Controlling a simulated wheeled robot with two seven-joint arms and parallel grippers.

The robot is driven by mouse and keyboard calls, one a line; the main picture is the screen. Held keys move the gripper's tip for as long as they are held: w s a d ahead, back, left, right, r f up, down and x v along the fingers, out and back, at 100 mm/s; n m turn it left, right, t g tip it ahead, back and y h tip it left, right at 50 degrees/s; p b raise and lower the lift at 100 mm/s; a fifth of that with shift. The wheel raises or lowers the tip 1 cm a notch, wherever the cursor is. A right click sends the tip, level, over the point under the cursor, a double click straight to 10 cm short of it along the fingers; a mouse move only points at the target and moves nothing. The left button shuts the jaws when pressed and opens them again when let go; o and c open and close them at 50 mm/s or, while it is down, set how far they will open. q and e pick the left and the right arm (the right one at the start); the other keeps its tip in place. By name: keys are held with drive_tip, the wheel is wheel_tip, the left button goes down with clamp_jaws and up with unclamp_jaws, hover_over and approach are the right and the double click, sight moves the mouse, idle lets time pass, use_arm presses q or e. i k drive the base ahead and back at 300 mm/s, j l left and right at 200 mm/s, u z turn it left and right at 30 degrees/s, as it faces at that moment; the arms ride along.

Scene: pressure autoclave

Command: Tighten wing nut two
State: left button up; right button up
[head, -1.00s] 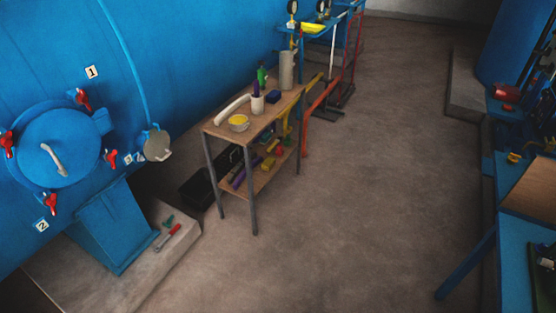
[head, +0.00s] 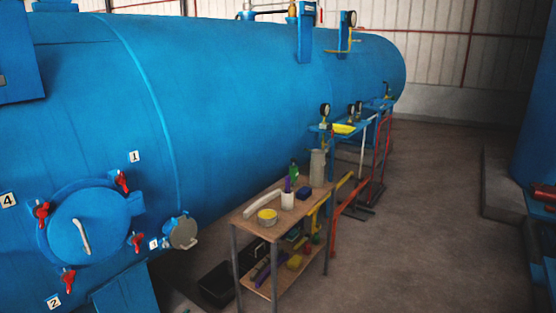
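The blue autoclave (head: 240,100) fills the left and middle of the head view. A round blue hatch cover (head: 95,240) with a pale handle sits on its side at the lower left. Red wing nuts stand around the cover's rim. The one nearest the label "2" (head: 54,301) is the lower wing nut (head: 69,280). Others are at the upper right (head: 122,181), the left (head: 41,210) and the right (head: 137,241). I cannot tell how tight any of them is. Neither of my grippers is in view.
A two-shelf table (head: 250,208) with a yellow-topped tin (head: 267,217), a white cup and a grey jug (head: 317,168) stands right of the hatch. A black box (head: 215,286) is on the floor beside it. The floor (head: 430,230) to the right is clear.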

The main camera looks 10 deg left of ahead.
sight(68, 279)
drive_tip(key=u, duration=1.75)
